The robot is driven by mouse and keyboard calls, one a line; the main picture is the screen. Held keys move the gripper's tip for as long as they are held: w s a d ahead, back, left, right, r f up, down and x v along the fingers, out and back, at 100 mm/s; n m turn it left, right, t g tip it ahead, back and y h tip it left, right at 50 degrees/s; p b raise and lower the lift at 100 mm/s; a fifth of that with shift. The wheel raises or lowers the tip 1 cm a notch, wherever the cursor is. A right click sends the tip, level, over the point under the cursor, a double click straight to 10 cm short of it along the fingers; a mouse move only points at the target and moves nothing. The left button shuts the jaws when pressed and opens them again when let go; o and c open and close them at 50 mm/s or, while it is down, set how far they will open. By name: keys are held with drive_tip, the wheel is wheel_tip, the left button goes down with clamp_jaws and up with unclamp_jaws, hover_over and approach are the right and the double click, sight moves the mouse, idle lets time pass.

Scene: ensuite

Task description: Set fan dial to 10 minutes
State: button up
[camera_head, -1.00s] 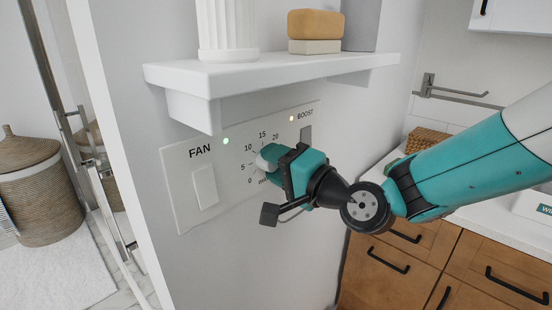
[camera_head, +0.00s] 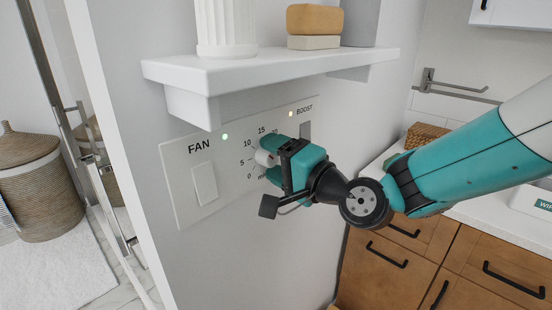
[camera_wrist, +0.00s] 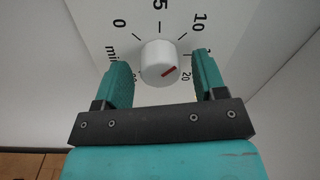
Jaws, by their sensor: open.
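The fan dial is a round white knob (camera_head: 263,158) on the white wall panel (camera_head: 183,201), right of the word FAN. In the wrist view the knob (camera_wrist: 159,64) carries a short red mark on its lower right face, on the side of the 15 and 20 labels. The exact minute it points at is hard to tell. My gripper (camera_wrist: 163,83) is open, one teal finger on each side of the knob with gaps between. In the head view my gripper (camera_head: 271,160) is at the panel, hiding part of the scale.
A white shelf (camera_head: 270,72) juts out just above the panel, bearing a fluted white vessel (camera_head: 226,25) and a tan block (camera_head: 315,19). A white rocker switch (camera_head: 204,184) is left of the dial. A counter with wooden drawers (camera_head: 400,262) is at the right.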

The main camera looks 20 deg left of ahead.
drive_tip(key=shift+s+d+f+b, duration=0.15)
drive_tip(key=shift+d+b, duration=0.2)
drive_tip(key=shift+d, duration=0.1)
drive_tip(key=b+v, duration=0.7)
drive_tip(key=v, duration=0.9)
drive_tip(key=shift+d, duration=0.25)
drive_tip(key=s+d+n+g+h+p, duration=0.7)
drive_tip(key=s+d+h, duration=0.5)
drive_tip(key=s+d, duration=0.2)
drive_tip(key=shift+d+f+n+h+p, duration=0.4)
drive_tip(key=shift+d+n+p, duration=0.1)
drive_tip(key=shift+d+n, duration=0.7)
drive_tip(key=shift+s, duration=0.1)
